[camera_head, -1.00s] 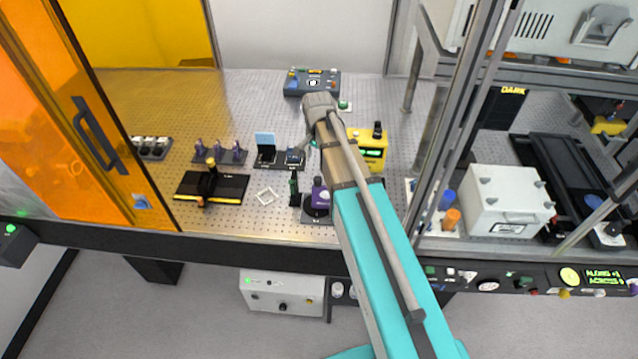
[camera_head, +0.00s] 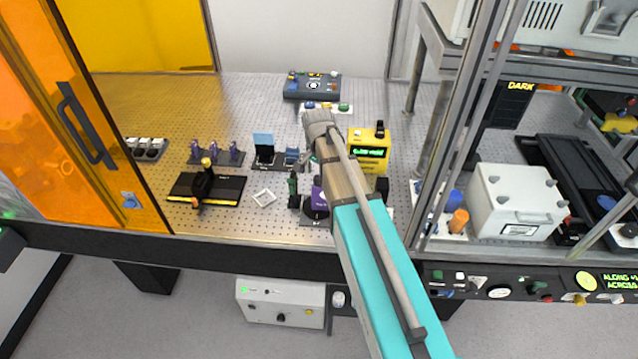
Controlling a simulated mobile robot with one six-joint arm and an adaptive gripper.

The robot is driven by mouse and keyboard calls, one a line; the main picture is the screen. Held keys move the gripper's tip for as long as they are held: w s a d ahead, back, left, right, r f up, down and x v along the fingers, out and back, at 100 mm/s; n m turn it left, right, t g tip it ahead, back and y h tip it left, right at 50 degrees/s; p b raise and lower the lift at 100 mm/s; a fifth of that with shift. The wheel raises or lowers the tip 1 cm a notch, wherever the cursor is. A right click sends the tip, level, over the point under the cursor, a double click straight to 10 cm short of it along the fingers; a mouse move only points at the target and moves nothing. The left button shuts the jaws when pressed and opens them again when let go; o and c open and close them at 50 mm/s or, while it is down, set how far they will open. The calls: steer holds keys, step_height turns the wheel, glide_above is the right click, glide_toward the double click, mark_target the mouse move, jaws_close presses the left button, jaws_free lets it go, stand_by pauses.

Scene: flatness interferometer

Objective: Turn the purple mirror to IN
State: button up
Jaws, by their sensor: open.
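A purple part (camera_head: 317,196), which seems to be the purple mirror, stands on a dark round base near the front edge of the perforated bench. My arm hides its right side, and I cannot read its position marks. My gripper (camera_head: 308,160) is open, just behind and a little left of the purple part, beside the dark stage with the blue-topped block. It is small and partly covered by my arm, and it appears to hold nothing. I cannot tell whether it touches anything.
A light-blue plate (camera_head: 263,140) and a small dark green upright part (camera_head: 293,190) stand to the left. A yellow box (camera_head: 369,150) with a green display is right of my arm. A black slide (camera_head: 206,188) and several purple posts (camera_head: 214,152) lie further left.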

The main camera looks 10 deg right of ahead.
mark_target(318, 194)
steer(key=shift+f+b, duration=1.05)
steer(key=shift+f, duration=0.3)
